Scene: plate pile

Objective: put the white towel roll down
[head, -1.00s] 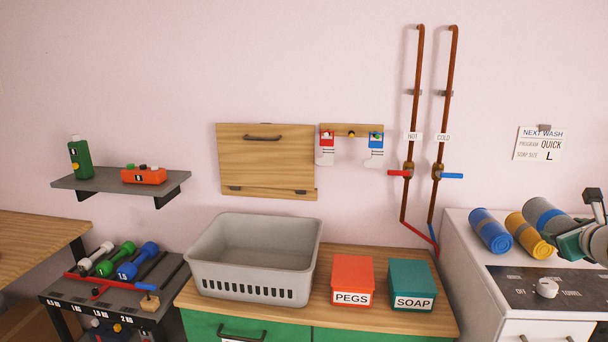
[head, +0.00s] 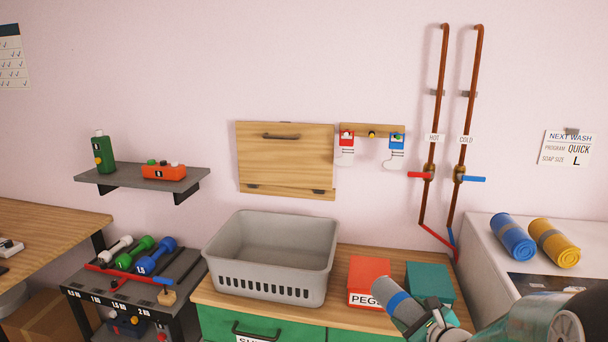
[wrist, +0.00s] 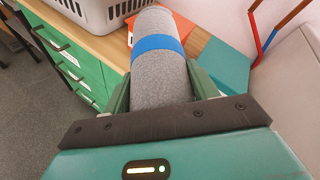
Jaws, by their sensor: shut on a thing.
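My gripper (head: 432,326) is shut on a towel roll (head: 393,299) that looks light grey with a blue band. In the head view the roll is tilted, its free end pointing up and left, in front of the red PEGS box and the teal SOAP box. In the wrist view the roll (wrist: 160,75) sits between the two green fingers of my gripper (wrist: 161,93) and points away from me. The roll appears held above the counter; its height is hard to tell. No plain white roll shows elsewhere.
A grey basket (head: 270,262) stands on the wooden counter (head: 335,312) left of the PEGS box (head: 369,272) and SOAP box (head: 430,277). A blue roll (head: 513,238) and a yellow roll (head: 554,243) lie on the white washer (head: 484,225) at right. A dumbbell rack (head: 110,290) stands left.

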